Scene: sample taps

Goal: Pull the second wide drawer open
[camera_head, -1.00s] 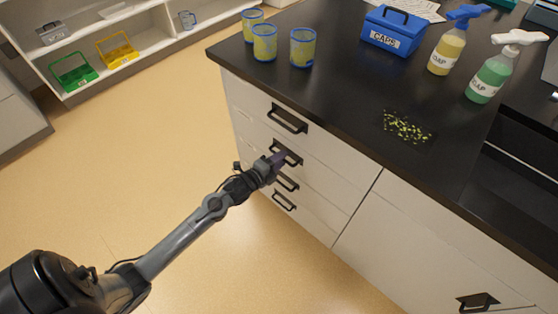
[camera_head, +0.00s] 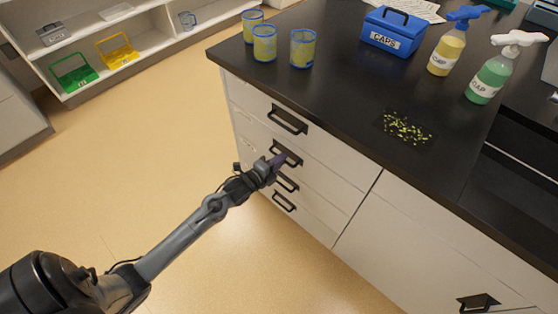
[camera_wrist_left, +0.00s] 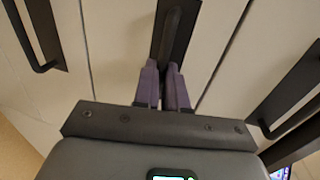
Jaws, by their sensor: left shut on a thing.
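The cabinet has a stack of wide white drawers with black bar handles under the dark counter. The second wide drawer (camera_head: 318,178) is the second from the top and looks flush with its neighbours. My left gripper (camera_head: 280,160) is at its black handle (camera_head: 290,150). In the left wrist view the purple fingers of my left gripper (camera_wrist_left: 164,75) are shut on the handle (camera_wrist_left: 173,30), one finger on each side of the bar. The fingers hide part of the handle. My right gripper is not in view.
The top drawer's handle (camera_head: 289,119) is just above, and lower handles (camera_head: 286,182) are close below my gripper. Cups (camera_head: 303,48), a blue caps box (camera_head: 394,30) and spray bottles (camera_head: 490,79) stand on the counter (camera_head: 350,100). The floor (camera_head: 130,170) left of the drawers is clear.

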